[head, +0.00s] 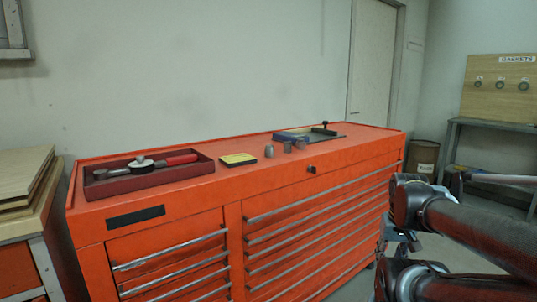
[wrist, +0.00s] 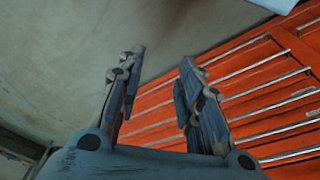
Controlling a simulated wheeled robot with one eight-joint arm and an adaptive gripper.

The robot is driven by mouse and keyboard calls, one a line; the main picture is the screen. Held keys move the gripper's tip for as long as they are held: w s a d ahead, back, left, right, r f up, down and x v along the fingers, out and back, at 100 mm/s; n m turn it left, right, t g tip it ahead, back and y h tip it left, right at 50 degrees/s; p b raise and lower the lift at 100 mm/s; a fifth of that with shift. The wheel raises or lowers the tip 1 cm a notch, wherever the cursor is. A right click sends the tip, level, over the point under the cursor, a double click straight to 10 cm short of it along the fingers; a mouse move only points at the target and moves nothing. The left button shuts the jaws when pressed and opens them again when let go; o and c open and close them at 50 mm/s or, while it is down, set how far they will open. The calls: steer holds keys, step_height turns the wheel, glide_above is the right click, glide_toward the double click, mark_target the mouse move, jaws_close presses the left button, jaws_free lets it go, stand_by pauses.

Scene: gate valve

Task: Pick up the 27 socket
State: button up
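Several small grey metal sockets stand on top of the orange tool chest (head: 300,215) in the head view. A left socket (head: 269,151), a middle socket (head: 287,147) and a right socket (head: 300,143) show in a loose row. Their size marks are too small to read, so I cannot tell which is the 27 socket. My gripper (wrist: 162,62) is open and empty in the wrist view, with its fingers wide apart. It points at the floor and the chest's drawer fronts. No socket shows in the wrist view.
A dark red tray (head: 150,178) with a red-handled tool lies on the chest's left. A yellow and black box (head: 238,159) sits left of the sockets, and a blue item (head: 290,136) behind them.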

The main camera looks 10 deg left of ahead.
steer(key=shift+o, duration=2.5)
steer(key=r, duration=0.2)
steer(key=shift+a+r+n, duration=0.2)
steer(key=shift+r+n, duration=0.1)
steer(key=w+a+r+n+g+y, duration=0.1)
steer(key=w+a+r+n, duration=0.5)
steer(key=a+r, duration=0.4)
steer(key=w+a+r+n, duration=0.3)
steer(key=w+a+r, duration=0.5)
steer(key=r, duration=0.4)
steer(key=w+a+r+n+g+y, duration=0.1)
steer(key=w+a+r+n, duration=0.4)
steer(key=w+a+r, duration=0.5)
steer(key=s+a+r+n, duration=0.2)
steer(key=a+r+n, duration=0.2)
steer(key=a+r, duration=0.5)
glide_above(269, 147)
steer(key=w, duration=0.2)
steer(key=f, duration=1.2)
steer(key=shift+s+f, duration=0.25)
steer(key=shift+f, duration=0.1)
steer(key=shift+a+f, duration=0.1)
steer(key=shift+f, duration=2.7)
